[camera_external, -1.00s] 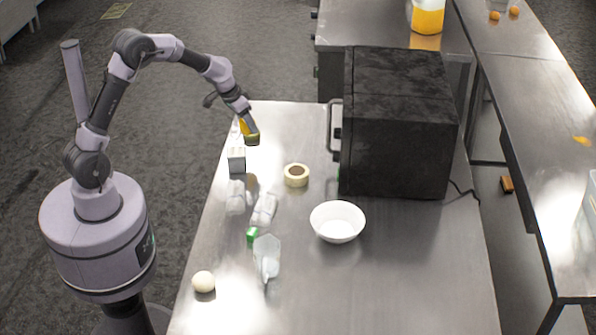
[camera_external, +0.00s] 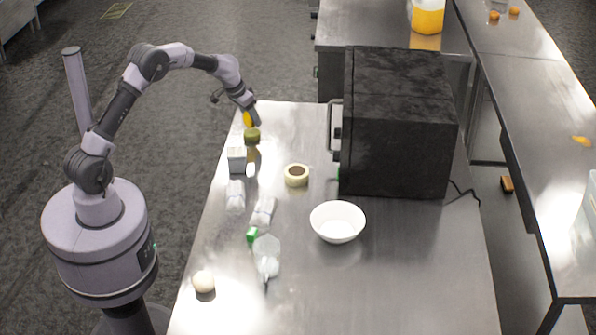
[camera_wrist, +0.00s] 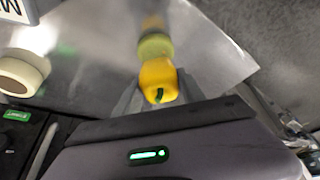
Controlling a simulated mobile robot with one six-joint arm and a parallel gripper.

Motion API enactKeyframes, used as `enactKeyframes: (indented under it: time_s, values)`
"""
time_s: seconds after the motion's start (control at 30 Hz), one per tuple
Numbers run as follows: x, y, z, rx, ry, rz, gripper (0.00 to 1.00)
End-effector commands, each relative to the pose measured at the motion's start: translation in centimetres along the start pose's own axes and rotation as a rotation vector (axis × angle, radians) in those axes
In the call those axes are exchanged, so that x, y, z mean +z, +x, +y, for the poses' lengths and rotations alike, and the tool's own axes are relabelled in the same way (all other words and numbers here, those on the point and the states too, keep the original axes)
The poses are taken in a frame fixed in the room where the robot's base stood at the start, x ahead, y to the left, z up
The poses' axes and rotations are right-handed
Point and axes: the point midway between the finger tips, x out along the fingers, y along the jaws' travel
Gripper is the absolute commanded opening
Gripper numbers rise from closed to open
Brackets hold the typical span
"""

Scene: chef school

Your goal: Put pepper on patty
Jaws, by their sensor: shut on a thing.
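A yellow bell pepper (camera_wrist: 159,80) with a green stem sits between the fingers of my gripper (camera_wrist: 157,92) in the wrist view. In the external view the pepper (camera_external: 247,119) is held in my gripper (camera_external: 252,119) above the far left end of the steel table. A squat olive-green round thing (camera_external: 252,135) stands on the table just below it; it also shows beyond the pepper in the wrist view (camera_wrist: 155,45). It may be the patty, but I cannot tell surely. Whether the pepper touches it is unclear.
A white carton (camera_external: 237,160) stands close by on the near side. A pale ring-shaped roll (camera_external: 296,175), a white bowl (camera_external: 338,222) and a large black oven (camera_external: 400,125) are to the right. Pale wrapped items (camera_external: 263,211), a clear bottle (camera_external: 267,257) and a round pale thing (camera_external: 203,281) lie nearer.

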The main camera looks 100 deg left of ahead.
Motion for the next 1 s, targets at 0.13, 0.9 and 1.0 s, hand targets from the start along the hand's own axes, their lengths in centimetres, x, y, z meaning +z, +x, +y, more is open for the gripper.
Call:
enactKeyframes:
  time_s: [0.13,0.9,1.0]
  values:
    - [1.1,2.6,0.0,0.000,-0.001,-0.001,0.06]
    - [1.0,2.2,0.0,0.000,0.000,0.000,0.68]
    - [0.9,0.4,0.0,0.000,0.000,0.001,0.68]
